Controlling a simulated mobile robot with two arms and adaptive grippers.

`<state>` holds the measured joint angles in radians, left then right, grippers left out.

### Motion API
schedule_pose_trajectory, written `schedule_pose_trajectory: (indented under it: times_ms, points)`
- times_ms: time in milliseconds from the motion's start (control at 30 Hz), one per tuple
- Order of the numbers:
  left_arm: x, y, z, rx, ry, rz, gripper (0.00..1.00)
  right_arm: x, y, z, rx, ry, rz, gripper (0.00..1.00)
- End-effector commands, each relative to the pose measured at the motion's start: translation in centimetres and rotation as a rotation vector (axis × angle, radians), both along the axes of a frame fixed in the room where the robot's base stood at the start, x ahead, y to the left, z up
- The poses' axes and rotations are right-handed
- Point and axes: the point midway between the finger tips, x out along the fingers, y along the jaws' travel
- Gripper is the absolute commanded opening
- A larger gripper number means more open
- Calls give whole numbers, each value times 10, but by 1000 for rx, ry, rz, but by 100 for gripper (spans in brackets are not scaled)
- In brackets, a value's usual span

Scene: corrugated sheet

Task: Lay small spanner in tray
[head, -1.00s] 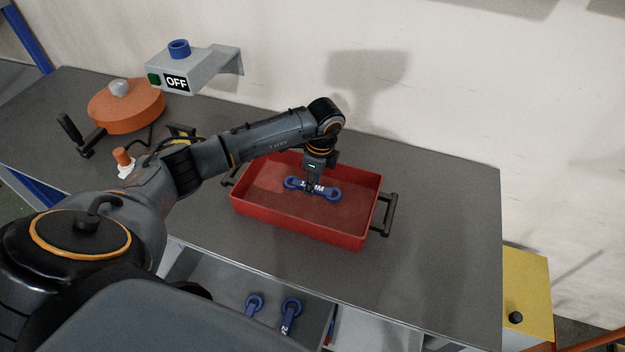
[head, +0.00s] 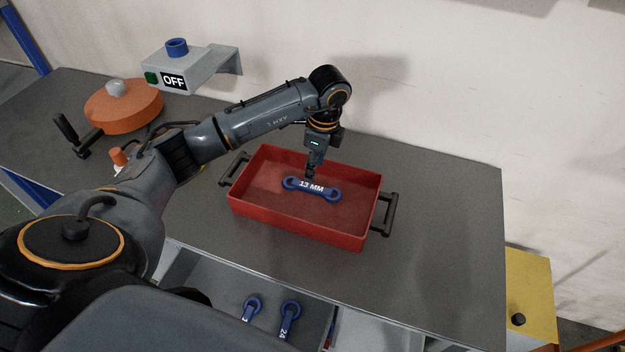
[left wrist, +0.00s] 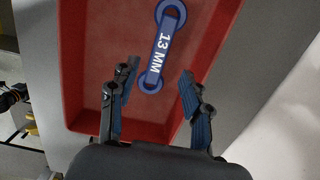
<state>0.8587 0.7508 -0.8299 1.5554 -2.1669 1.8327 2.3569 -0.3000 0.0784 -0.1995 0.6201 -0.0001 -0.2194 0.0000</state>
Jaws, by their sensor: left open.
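The small blue spanner (head: 312,188), marked 13 MM, lies flat inside the red tray (head: 295,226) on the workbench. It also shows in the left wrist view (left wrist: 163,48), in the tray (left wrist: 85,60). My left gripper (head: 311,176) is over the tray, just above and behind the spanner, and apart from it. In the left wrist view its two blue-padded fingers (left wrist: 152,95) are spread wide with nothing between them touching the pads. My right gripper is not in view.
An open drawer (head: 215,285) below the bench front holds two more blue spanners (head: 289,318). An orange wheel (head: 124,105) with a crank and a grey OFF switch box (head: 190,70) stand at the back left. The bench right of the tray (head: 445,230) is clear.

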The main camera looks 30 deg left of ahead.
Motion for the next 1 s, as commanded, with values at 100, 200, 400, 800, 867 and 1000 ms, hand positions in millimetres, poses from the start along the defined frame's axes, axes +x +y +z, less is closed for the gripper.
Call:
schedule_pose_trajectory:
  times_ms: [100,200,400,800,867,1000]
  points:
    - [2,-3,22,-1,-5,0,48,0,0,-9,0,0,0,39]
    - [2,-5,38,-1,-2,-1,48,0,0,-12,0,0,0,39]
    - [1,-6,52,0,0,0,48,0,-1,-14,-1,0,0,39]
    - [1,-6,54,0,1,0,48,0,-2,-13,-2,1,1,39]
    - [1,-6,54,0,1,0,48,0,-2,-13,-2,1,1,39]
    - [1,-7,53,0,1,0,48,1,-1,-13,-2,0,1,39]
